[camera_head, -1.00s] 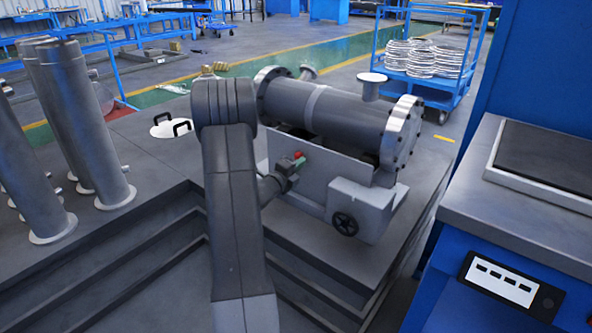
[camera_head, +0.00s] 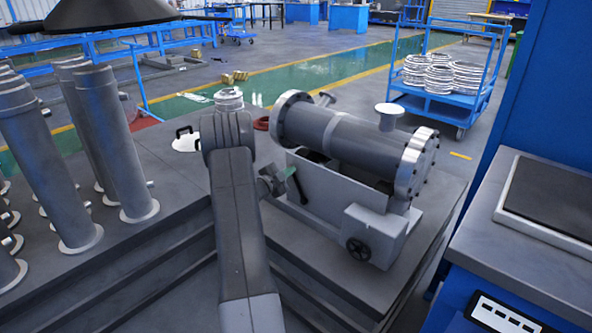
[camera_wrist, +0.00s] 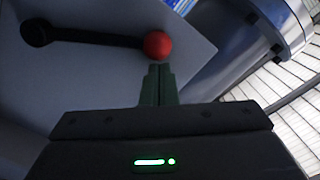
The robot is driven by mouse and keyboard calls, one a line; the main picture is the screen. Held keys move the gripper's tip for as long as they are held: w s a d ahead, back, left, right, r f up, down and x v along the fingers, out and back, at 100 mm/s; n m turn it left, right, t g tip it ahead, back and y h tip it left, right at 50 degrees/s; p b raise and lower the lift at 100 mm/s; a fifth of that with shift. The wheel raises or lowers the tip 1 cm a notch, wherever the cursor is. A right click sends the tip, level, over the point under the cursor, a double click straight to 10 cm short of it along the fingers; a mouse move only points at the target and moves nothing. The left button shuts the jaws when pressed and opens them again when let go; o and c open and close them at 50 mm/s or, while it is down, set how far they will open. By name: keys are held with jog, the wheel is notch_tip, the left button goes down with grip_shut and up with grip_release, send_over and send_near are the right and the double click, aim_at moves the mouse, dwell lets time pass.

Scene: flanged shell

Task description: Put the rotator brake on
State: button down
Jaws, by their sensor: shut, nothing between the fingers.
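The brake lever is a dark bar with a red ball (camera_wrist: 158,45) at one end and a round dark pivot (camera_wrist: 36,32) at the other, on a grey plate in the wrist view. In the head view the dark lever bar (camera_head: 300,190) shows against the side of the grey cradle (camera_head: 335,195), below the flanged shell (camera_head: 345,140). The ball is hidden there. My gripper (camera_wrist: 158,72) is shut and empty, its green fingertips right at the ball's lower edge; I cannot tell whether they touch. It also shows in the head view (camera_head: 287,174), beside the cradle.
A handwheel (camera_head: 358,248) sits on the box at the cradle's front right. Grey cylinders (camera_head: 105,135) stand at left on the dark platform. A blue bench (camera_head: 520,225) is at right, a blue cart (camera_head: 440,100) behind. A dark cone-shaped object (camera_head: 120,15) hangs at top left.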

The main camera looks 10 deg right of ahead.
jog(key=shift+w+a+f+n, duration=0.25)
jog(key=shift+w+a+f, duration=0.1)
jog(key=shift+w+a, duration=0.15)
jog(key=shift+w+a+f+n, duration=0.25)
jog(key=shift+w+a+f, duration=0.1)
jog(key=shift+w, duration=0.2)
jog(key=shift+r, duration=0.1)
